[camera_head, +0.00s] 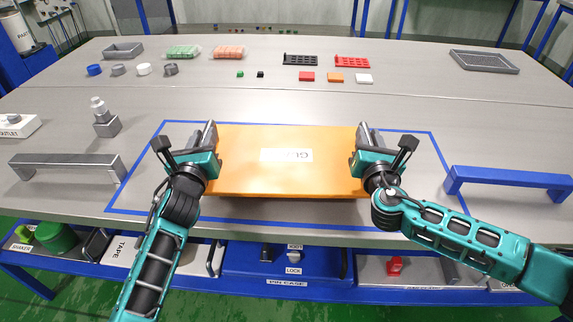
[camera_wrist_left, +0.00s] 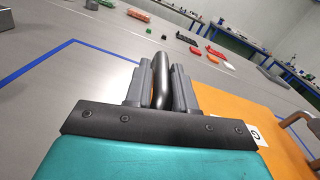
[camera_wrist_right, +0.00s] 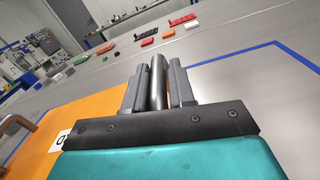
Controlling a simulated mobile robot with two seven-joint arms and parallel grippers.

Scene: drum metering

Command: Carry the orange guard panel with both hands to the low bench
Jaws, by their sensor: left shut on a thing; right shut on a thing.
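The orange guard panel (camera_head: 260,182) lies flat and level in the middle of the head view, over the blue-outlined area, with a white label (camera_head: 286,155) on top. A dark shadow shows below its front edge; I cannot tell whether it touches the table. My left gripper (camera_head: 210,133) is shut on the dark bar handle (camera_wrist_left: 161,75) at the panel's left end. My right gripper (camera_head: 365,133) is shut on the handle (camera_wrist_right: 157,80) at its right end. Each wrist view shows the bar between the fingers. I cannot make out a low bench in any view.
A grey bracket (camera_head: 68,162) stands left of the blue outline, a blue bracket (camera_head: 508,180) right of it. A grey fitting (camera_head: 103,118) stands at left. Small blocks, trays and caps line the back. Bins, including a blue pin case (camera_head: 285,268), sit below the table's front edge.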

